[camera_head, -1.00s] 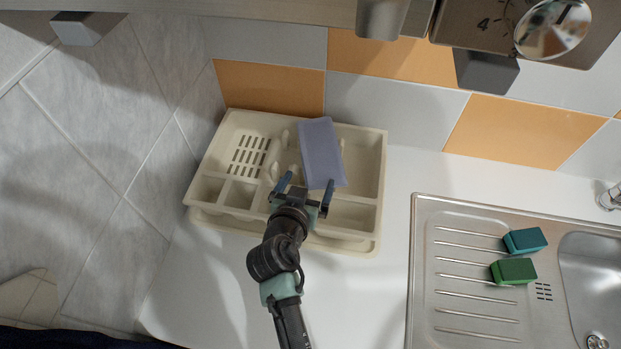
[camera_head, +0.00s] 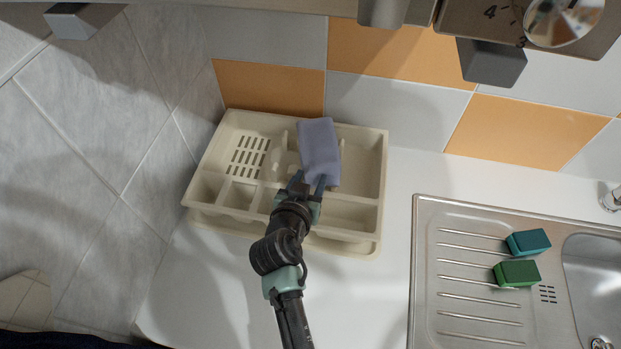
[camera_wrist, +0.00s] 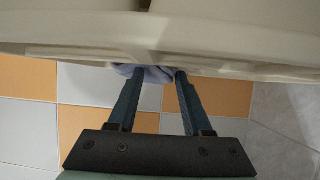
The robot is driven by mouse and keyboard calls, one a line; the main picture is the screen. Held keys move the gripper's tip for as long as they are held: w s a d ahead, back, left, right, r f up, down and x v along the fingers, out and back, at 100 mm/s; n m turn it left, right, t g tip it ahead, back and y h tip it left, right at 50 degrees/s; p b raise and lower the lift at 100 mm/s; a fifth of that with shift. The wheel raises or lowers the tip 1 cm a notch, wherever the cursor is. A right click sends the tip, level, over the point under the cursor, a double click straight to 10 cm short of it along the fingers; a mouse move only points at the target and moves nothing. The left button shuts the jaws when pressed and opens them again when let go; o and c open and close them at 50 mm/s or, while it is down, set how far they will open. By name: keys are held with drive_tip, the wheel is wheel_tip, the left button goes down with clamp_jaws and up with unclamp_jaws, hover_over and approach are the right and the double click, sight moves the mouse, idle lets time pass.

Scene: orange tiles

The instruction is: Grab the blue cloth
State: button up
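The blue cloth (camera_head: 319,143) is a pale blue-violet piece lying over the right part of the beige cutlery tray (camera_head: 362,243). Its near end is bunched at my gripper (camera_head: 310,180). The fingers are drawn in on that near end, and the far end spreads toward the back of the tray. In the wrist view, a bit of the cloth (camera_wrist: 154,75) shows pinched between the fingertips; the rest is hidden behind the tray's pale edge.
A steel sink with a ridged drainboard (camera_head: 450,270) is on the right. A teal sponge (camera_head: 528,242) and a green sponge (camera_head: 517,272) lie on it. An orange and white tiled wall (camera_head: 400,105) stands behind the tray. White counter (camera_head: 396,200) is clear between tray and sink.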

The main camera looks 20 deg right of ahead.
clamp_jaws()
drive_tip(key=shift+r, duration=0.1)
idle(0.3)
wheel_tip(320, 180, up, 12)
drive_tip(key=p, duration=0.9)
wheel_tip(320, 180, up, 9)
drive_tip(key=p, duration=0.7)
